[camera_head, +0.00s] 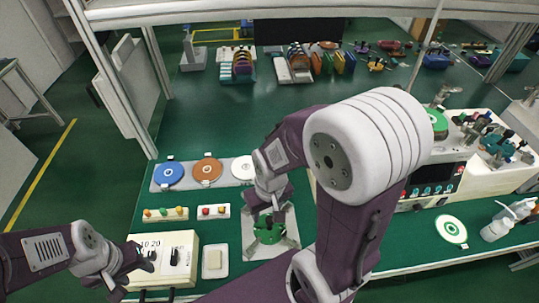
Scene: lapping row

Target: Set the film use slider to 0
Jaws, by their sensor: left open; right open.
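A cream box (178,241) stands at the front left of the green bench. Its top carries small number labels that look like 10 and 20, and dark controls. One dark control (174,257) shows upright on the right part. I cannot read which control is the film use slider, or its setting. My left gripper (144,262) is open at the left part of the box, very close to the labels; I cannot tell whether it touches a control. My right gripper (267,222) is open, above a green round part in a grey fixture (290,220), partly hidden by my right arm.
Blue (168,174), brown (207,170) and white (243,168) discs lie on a tray behind two small strips of coloured knobs (165,214). A pale square dish (215,262) is right of the box. A machine (490,165) and white bottles (497,228) stand at right.

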